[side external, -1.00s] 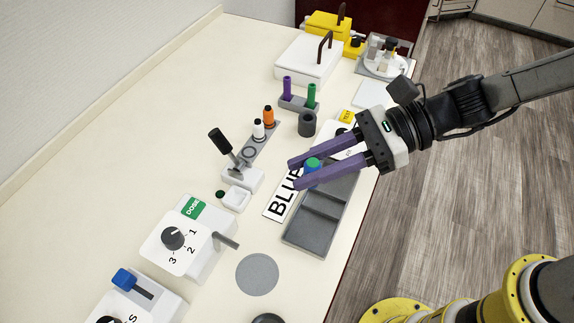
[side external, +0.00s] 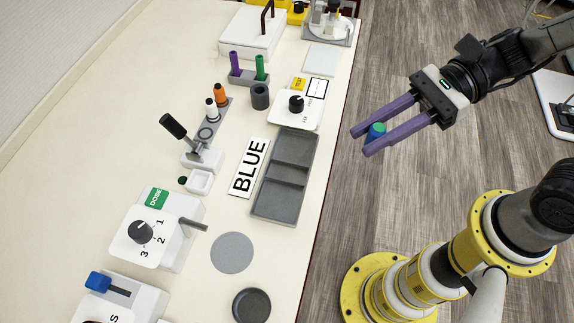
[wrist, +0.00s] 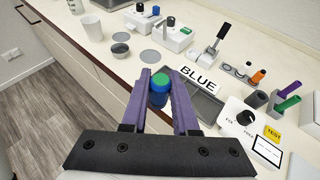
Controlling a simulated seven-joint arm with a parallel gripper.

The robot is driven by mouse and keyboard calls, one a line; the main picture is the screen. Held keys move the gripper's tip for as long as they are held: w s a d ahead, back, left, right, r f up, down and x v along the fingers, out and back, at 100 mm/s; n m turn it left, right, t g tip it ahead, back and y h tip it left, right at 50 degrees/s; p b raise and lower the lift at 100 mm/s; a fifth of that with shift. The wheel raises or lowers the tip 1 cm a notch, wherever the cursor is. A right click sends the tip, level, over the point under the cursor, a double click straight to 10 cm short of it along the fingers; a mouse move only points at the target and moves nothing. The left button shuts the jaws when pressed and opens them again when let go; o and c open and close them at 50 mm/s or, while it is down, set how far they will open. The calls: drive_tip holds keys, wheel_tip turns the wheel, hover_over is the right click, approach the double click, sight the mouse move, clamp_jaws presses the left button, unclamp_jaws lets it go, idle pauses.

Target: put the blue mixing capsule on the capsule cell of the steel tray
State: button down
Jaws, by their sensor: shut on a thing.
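The blue mixing capsule (side external: 375,133) has a green top and sits between the purple fingers of my gripper (side external: 363,142). My gripper is shut on it and holds it in the air, to the right of the counter edge in the side view. In the wrist view the capsule (wrist: 159,88) is between the fingertips, green end toward the camera. The grey steel tray (side external: 275,202) lies on the counter, left of my gripper, and its visible compartments are empty. The tray (wrist: 205,105) is partly hidden by a finger in the wrist view. I cannot tell which compartment is the capsule cell.
A BLUE label (side external: 249,167) lies left of the tray. A white dial box (side external: 295,108) stands behind it. A lever press (side external: 200,155), a DOSE box (side external: 150,235), a grey disc (side external: 232,252) and a round dark dish (side external: 251,305) are also on the counter.

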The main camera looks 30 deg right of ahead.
drive_tip(key=w+a+f, duration=0.4)
drive_tip(key=w+a, duration=0.1)
drive_tip(key=a, duration=0.1)
hover_over(287, 174)
drive_tip(key=f, duration=0.4)
drive_tip(key=shift+s+d+f, duration=0.15)
drive_tip(key=shift+s+f, duration=0.05)
drive_tip(key=shift+f, duration=0.2)
drive_tip(key=shift+w+f, duration=0.1)
drive_tip(key=shift+f, duration=0.1)
drive_tip(key=shift+w+a+f, duration=0.1)
drive_tip(key=shift+a+f, duration=0.1)
drive_tip(key=shift+f, duration=1.45)
drive_tip(key=shift+f, duration=0.15)
drive_tip(key=c, duration=0.7)
unclamp_jaws()
